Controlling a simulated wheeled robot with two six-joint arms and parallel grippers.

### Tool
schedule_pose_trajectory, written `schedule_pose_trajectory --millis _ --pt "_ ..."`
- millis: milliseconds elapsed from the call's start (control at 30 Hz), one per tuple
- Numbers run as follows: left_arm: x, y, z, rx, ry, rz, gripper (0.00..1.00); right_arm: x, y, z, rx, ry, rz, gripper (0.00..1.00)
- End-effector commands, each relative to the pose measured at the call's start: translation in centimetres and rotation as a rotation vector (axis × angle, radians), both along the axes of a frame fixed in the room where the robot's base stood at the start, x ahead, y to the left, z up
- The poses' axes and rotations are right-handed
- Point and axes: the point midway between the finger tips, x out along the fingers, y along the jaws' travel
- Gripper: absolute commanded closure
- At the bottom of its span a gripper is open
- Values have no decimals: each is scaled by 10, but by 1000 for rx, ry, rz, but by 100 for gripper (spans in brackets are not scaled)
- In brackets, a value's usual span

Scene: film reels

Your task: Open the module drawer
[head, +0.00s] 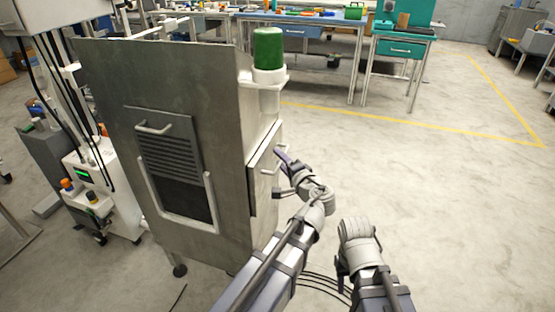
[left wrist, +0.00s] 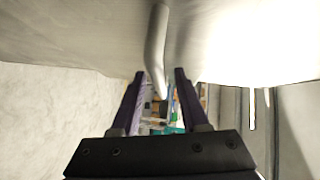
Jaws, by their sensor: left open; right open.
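The module drawer appears as a flat pale front (head: 262,170) on the right side of the grey metal cabinet (head: 215,110), with a small bar handle (head: 281,152). It looks flush with the cabinet side. My left gripper (head: 281,175) is open at this handle. In the left wrist view the pale handle bar (left wrist: 157,45) runs down between my two dark fingertips (left wrist: 160,74); whether they touch it I cannot tell. My right gripper (head: 342,268) is low, right of the left arm and away from the cabinet; its fingertips are mostly hidden.
The cabinet front has a louvred panel (head: 168,150) with its own handle and a U-shaped rail. A green cylinder (head: 268,48) stands on a white side bracket. A white machine (head: 100,190) is at left, benches (head: 300,17) behind. The floor to the right is clear.

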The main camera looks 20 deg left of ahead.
Motion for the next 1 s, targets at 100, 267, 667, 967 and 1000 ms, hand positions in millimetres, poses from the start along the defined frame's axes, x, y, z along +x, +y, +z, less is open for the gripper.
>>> schedule_pose_trajectory --millis 100,267,667,967,1000 --pt "0 0 0 0 0 0 62 0 0 0 0 0 0 55" --pt "0 0 0 0 0 0 80 0 0 0 0 0 0 55" --pt "0 0 0 0 0 0 100 0 0 0 0 0 0 55" --pt "0 0 0 -1 1 0 100 0 0 0 0 0 0 55" --pt "0 0 0 -1 1 0 100 0 0 0 0 0 0 55"
